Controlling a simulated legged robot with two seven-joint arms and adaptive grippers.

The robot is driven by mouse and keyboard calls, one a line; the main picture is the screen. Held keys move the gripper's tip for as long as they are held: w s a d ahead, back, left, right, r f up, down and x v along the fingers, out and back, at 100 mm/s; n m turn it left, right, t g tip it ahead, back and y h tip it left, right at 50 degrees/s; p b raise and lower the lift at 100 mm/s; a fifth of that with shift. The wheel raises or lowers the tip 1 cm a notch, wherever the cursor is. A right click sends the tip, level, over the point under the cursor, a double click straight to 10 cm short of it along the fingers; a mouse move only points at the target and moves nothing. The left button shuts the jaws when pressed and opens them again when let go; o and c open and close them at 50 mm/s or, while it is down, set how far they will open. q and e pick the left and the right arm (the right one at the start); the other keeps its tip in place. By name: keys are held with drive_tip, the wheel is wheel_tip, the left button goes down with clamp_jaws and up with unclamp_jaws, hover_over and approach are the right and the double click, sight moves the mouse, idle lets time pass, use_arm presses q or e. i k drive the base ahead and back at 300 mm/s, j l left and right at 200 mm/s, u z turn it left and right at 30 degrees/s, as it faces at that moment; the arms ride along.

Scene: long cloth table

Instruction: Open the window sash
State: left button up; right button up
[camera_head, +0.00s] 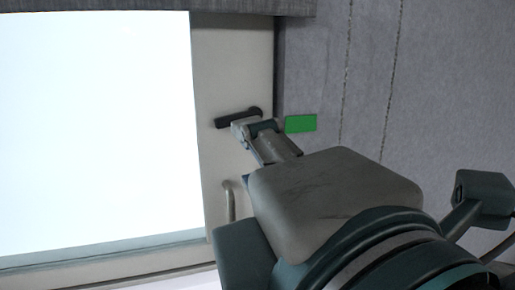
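The window sash (233,65) has a pale frame around a bright white pane (95,120) and fills the left of the head view. A dark lever handle (236,117) sits on the sash's right stile, lying nearly level. My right gripper (242,126) reaches in from the lower right, with its fingertips right at the lever and overlapping its lower edge in the picture. I cannot tell whether they touch it or how far apart the fingers are. My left gripper is not in view.
A grey curved pull handle (230,202) is on the stile below the lever, partly beside my arm. A small green plate (300,123) is on the grey wall (440,90) right of the window. A dark grey strip (240,6) runs along the top.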

sight(232, 55)
drive_tip(key=k, duration=1.5)
